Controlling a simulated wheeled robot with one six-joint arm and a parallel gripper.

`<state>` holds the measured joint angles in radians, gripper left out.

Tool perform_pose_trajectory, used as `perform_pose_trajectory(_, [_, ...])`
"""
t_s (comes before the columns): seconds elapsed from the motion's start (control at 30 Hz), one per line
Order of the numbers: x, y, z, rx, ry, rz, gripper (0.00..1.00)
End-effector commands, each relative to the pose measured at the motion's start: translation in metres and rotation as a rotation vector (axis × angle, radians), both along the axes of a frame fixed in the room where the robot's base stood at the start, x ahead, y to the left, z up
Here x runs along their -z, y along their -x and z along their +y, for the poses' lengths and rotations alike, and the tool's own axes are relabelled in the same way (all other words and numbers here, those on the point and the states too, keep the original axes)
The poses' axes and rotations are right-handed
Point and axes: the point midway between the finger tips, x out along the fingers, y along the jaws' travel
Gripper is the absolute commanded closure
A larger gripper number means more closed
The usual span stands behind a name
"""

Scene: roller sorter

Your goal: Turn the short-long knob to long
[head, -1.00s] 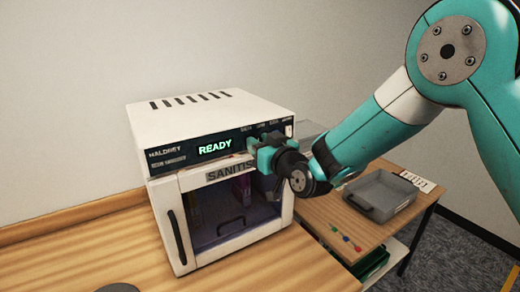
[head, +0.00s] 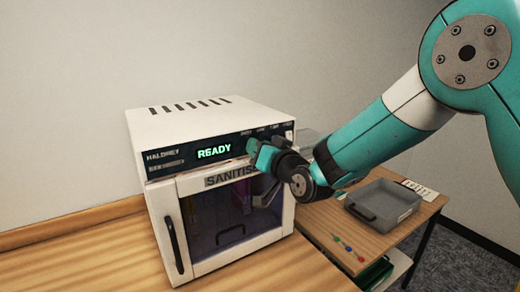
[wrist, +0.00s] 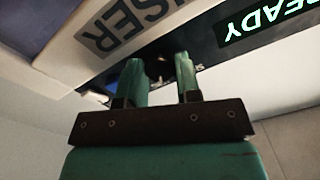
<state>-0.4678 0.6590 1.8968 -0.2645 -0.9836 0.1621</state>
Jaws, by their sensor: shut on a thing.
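The sanitiser (head: 205,118) is a white cabinet with a dark control strip and a green READY display (head: 214,151). My gripper (head: 256,150) is at the right part of that strip, in front of the controls. In the wrist view, a small dark round knob (wrist: 158,68) lies between the two teal fingers of my gripper (wrist: 160,72), which are shut on it. The fingers and wrist hide the knob in the head view. The small labels above it are too blurred to read surely, and the knob's pointer cannot be made out.
The sanitiser's glass door (head: 230,210) is shut, with a dark handle (head: 174,244) at its left. To the right, a lower table holds a grey tray (head: 384,203) and several small coloured pins (head: 348,247). The wooden counter (head: 100,250) is clear at front left.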

Motion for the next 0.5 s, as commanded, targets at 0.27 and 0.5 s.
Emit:
perform_pose_trajectory(0.27, [-0.0003, -0.0002, -0.0004, 0.0, 0.0, 0.0, 0.46])
perform_pose_trajectory(0.5, [-0.0002, -0.0001, -0.0002, 0.0, 0.001, -0.001, 0.43])
